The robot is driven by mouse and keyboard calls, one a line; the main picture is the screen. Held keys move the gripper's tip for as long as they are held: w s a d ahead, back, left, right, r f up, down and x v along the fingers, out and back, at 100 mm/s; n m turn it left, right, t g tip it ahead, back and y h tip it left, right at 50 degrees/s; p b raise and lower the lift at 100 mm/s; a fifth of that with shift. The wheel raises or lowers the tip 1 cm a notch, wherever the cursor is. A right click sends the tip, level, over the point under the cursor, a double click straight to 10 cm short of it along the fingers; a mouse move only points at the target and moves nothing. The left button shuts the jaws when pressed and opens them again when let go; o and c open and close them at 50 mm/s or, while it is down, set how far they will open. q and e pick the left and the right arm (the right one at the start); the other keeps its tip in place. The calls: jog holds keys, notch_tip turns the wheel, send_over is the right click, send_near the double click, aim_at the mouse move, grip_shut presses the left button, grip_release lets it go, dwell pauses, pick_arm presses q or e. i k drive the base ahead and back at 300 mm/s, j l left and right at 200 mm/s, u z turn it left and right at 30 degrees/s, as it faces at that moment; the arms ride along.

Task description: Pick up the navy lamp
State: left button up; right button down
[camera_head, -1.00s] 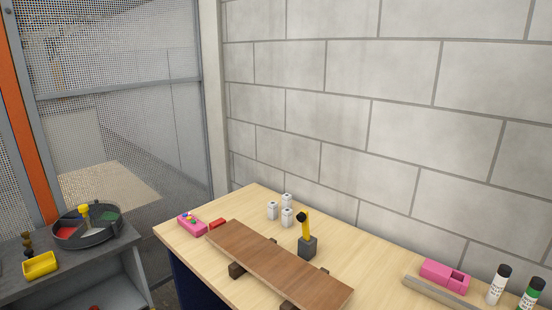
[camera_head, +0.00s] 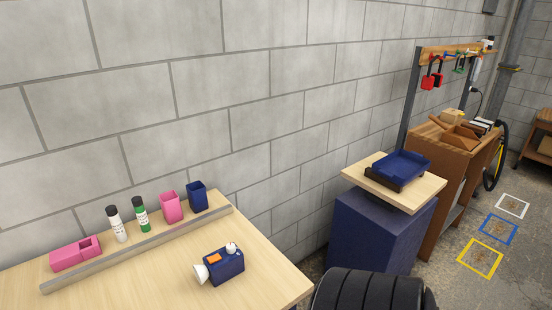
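The navy lamp (camera_head: 228,267) lies on the light wooden table (camera_head: 150,285) near its right end. It is a navy box with an orange part on top, a white cone at its left end and a small white knob on top. Nothing touches it that I can see. Neither of my grippers is in view.
A grey rail (camera_head: 140,250) runs behind the lamp. Behind it stand a pink block (camera_head: 72,255), two bottles, a pink cup (camera_head: 171,207) and a navy cup (camera_head: 197,197). A black ribbed round thing (camera_head: 365,292) is beyond the table's right edge. A navy tray (camera_head: 403,166) sits on a stand at right.

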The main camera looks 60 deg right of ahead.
aim_at(230, 267)
jog(key=z, duration=1.5)
jog(key=j, duration=0.65)
